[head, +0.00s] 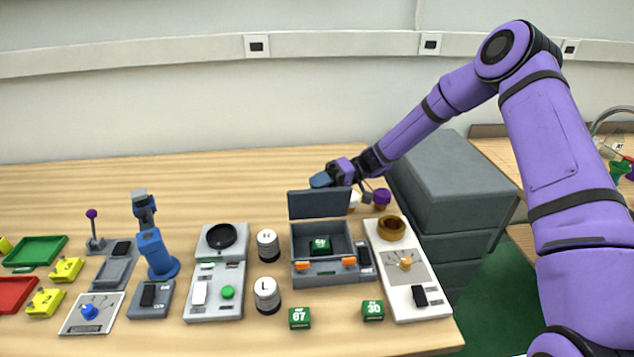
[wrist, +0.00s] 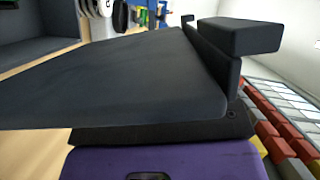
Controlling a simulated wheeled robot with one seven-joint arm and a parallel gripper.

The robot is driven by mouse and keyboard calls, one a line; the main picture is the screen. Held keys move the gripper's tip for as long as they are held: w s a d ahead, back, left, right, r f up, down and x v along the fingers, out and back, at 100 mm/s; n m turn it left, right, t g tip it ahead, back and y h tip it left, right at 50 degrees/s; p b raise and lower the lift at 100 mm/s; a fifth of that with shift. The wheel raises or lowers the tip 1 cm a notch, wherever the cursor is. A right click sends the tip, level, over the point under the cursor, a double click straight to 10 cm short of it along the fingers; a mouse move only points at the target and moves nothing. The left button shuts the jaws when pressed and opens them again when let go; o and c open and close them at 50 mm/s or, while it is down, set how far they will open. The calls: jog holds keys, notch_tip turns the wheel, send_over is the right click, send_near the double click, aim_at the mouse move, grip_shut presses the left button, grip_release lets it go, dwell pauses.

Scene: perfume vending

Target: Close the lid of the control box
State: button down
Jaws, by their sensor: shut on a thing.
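The control box (head: 302,281) sits on the table, open, with a small green block (head: 320,245) inside its tray and orange latches on its front. Its dark grey lid (head: 318,206) stands roughly upright at the back of the box. My gripper (head: 321,181) is at the lid's top edge, reaching in from the right and behind. It is shut on the lid, though the contact itself is partly hidden. In the wrist view, a dark slab fills the middle beyond my purple wrist; I cannot tell which part is lid and which is finger.
White canisters (head: 268,246) stand left of the box. A white panel with a brass bowl (head: 391,228) is close on its right. Green blocks (head: 299,318) lie in front. The table behind the lid is mostly clear leftward.

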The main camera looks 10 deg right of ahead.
jog(key=s+f+n+t+h, duration=0.1)
jog(key=s+f+n+t, duration=0.1)
jog(key=s, duration=0.3)
jog(key=s+f+n+t+h, duration=0.1)
jog(key=s+f+n+t, duration=0.1)
jog(key=s+f+n, duration=0.1)
jog(key=shift+s+f+n, duration=0.3)
jog(key=shift+s+n, duration=0.55)
jog(key=shift+n, duration=0.35)
jog(key=c, duration=0.8)
grip_release()
jog(key=shift+c, duration=0.2)
jog(key=v, duration=1)
jog(key=shift+d, duration=0.4)
jog(key=shift+r, duration=0.1)
